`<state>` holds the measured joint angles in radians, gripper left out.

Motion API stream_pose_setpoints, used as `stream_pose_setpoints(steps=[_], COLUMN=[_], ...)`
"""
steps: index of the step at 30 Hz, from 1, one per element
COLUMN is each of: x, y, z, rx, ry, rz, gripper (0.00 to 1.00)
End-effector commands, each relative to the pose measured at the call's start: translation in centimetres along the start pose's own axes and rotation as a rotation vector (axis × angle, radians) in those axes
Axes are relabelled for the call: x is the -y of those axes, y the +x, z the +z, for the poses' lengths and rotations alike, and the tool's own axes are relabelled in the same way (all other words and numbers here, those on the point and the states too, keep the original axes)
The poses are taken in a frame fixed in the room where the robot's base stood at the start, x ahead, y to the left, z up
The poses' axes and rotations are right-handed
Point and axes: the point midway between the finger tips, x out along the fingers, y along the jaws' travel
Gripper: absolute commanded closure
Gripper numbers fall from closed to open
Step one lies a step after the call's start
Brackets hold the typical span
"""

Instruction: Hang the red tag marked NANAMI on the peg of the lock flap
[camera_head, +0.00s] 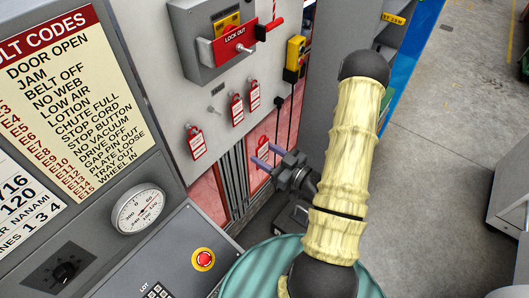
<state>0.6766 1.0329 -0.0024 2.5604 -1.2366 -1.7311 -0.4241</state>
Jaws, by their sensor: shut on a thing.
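The red lock flap (228,45), lettered LOCK OUT, is on the grey box (194,50) at the top of the wall panel. A small dark peg end shows near its right side. My gripper (267,155) is low in front of the panel, shut on a small red and white tag (262,147). The name on this tag is too small to read. Other red tags hang on the panel: one at the left (196,143), one in the middle (237,110), one at the right (254,94). Their names are unreadable too.
A bare peg (213,110) sticks out of the panel between the tags. A yellow control box (295,50) with dark cables is to the right. A console with a gauge (138,209) and red stop button (203,259) stands at the lower left. Open floor (440,120) lies right.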

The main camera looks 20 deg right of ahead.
Motion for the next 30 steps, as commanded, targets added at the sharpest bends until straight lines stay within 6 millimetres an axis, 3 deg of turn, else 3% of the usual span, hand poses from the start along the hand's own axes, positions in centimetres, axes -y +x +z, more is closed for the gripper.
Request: stream_pose_setpoints(steps=[30], x=[-0.03], y=[0.00], z=[-0.73], rx=[0.000], ry=[0.000], rz=[0.000], gripper=[0.72])
